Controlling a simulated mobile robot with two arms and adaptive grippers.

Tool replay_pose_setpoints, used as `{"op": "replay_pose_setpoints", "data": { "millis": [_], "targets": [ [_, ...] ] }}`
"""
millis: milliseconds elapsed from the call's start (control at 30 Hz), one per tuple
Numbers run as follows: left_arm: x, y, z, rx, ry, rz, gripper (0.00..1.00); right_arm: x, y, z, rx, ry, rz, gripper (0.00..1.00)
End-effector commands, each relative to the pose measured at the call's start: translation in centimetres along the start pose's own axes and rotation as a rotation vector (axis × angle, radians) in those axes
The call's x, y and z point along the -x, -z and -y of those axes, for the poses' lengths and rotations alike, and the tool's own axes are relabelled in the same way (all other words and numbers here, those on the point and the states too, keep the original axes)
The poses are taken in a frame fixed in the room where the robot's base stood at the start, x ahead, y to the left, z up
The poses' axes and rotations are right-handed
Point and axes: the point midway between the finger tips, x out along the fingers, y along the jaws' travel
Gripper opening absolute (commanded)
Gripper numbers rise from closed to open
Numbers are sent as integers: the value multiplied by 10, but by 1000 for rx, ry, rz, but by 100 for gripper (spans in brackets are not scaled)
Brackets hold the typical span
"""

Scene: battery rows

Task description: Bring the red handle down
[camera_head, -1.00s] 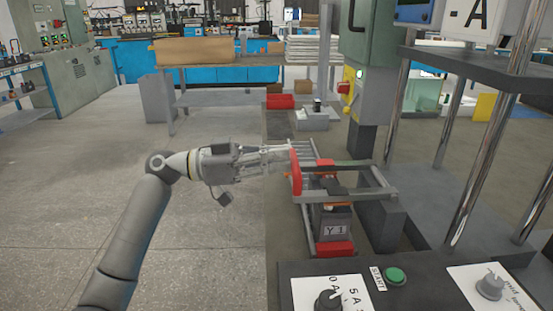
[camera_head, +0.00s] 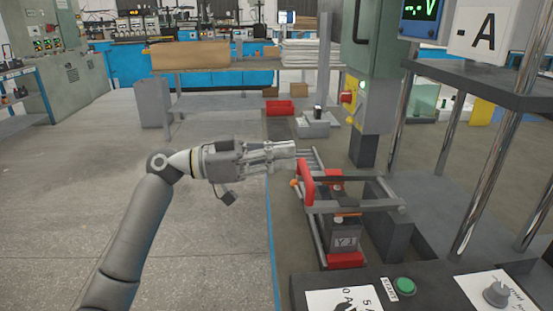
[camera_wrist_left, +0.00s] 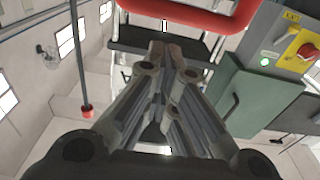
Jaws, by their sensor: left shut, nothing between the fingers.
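The red handle (camera_head: 307,184) is a loop standing up at the left end of a grey metal frame that holds a battery labelled Y1 (camera_head: 345,241). My left gripper (camera_head: 293,154) is shut and empty, with its fingertips beside the handle's upper left side in the head view. I cannot tell whether they touch it. In the left wrist view the shut fingertips (camera_wrist_left: 166,50) point toward a dark grey plate, and the red handle (camera_wrist_left: 190,14) crosses the top, just beyond them. My right gripper is in neither view.
A control panel with a green START button (camera_head: 404,285) is at the front right. A green cabinet (camera_head: 378,60) and a rack with chrome posts (camera_head: 485,185) stand behind and to the right. The floor (camera_head: 70,200) at left is clear.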

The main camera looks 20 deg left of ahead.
Motion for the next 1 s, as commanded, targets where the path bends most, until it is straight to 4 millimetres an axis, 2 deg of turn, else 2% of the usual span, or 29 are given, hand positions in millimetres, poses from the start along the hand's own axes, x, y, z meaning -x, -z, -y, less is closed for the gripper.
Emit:
{"op": "replay_pose_setpoints", "data": {
  "millis": [33, 100, 300, 400, 600, 1000],
  "targets": [
    [16, -15, 3, 9, 9, 5, 0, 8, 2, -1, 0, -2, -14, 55],
    [32, -22, 2, 9, 8, 4, 0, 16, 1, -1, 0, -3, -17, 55],
    [67, -39, 2, 5, 7, 3, 0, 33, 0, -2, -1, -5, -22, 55],
    [78, -44, 2, 5, 5, 3, 0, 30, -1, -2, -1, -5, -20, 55],
    [87, -47, 1, 3, 4, 3, 0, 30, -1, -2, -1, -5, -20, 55],
    [87, -47, 1, 3, 4, 2, 0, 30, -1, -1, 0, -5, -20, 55]
  ]
}}
